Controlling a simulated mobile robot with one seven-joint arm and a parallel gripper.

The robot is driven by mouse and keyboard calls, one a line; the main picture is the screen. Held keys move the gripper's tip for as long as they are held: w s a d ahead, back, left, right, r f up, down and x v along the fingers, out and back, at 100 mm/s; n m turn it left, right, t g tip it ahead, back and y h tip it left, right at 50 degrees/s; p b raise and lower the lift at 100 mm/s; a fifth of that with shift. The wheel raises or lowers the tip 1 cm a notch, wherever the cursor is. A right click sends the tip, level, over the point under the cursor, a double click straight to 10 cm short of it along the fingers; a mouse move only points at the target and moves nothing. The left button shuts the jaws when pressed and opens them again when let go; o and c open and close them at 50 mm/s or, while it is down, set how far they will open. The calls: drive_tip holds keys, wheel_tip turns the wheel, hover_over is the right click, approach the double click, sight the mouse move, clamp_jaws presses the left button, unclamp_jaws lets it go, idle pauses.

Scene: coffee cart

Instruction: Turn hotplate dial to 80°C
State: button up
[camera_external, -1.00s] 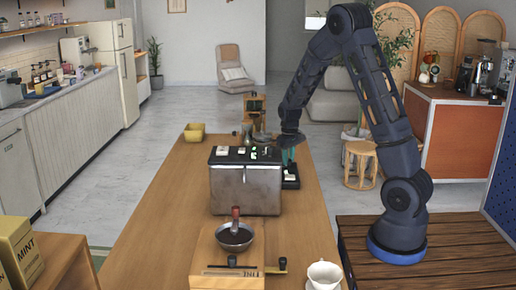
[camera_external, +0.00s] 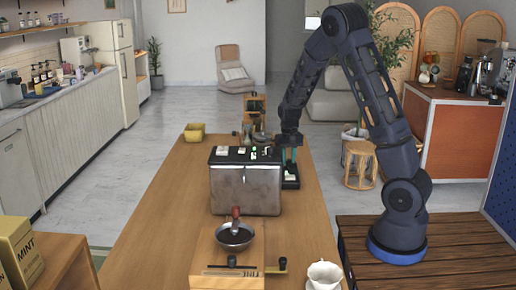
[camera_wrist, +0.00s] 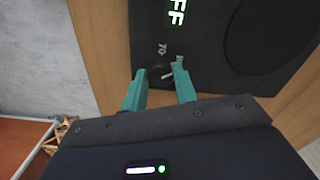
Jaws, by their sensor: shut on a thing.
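The hotplate (camera_wrist: 205,40) is a black panel in the wrist view, with a dark round plate at the right and a lit display at the top whose visible part reads "FF". Its small black dial (camera_wrist: 158,74) sits near the panel's edge. A pale pointer line shows on it, near the right finger. A "70" mark is printed above the dial, and another mark to its right is partly hidden. My gripper (camera_wrist: 160,82) is shut on the dial, one teal finger on each side. In the external view my gripper (camera_external: 290,155) is low behind the steel box, and the dial cannot be made out.
The steel box (camera_external: 245,190) with several small items on top stands just in front of my gripper. A bowl (camera_external: 234,237) on a wooden stand and a white cup (camera_external: 324,274) are nearer. The table's left side is clear.

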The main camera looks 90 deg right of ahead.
sight(288, 160)
drive_tip(key=shift+d, duration=0.1)
drive_tip(key=o, duration=1)
drive_tip(key=shift+c, duration=0.2)
drive_tip(key=shift+r, duration=0.1)
wheel_tip(288, 160, up, 11)
drive_tip(key=shift+f, duration=0.2)
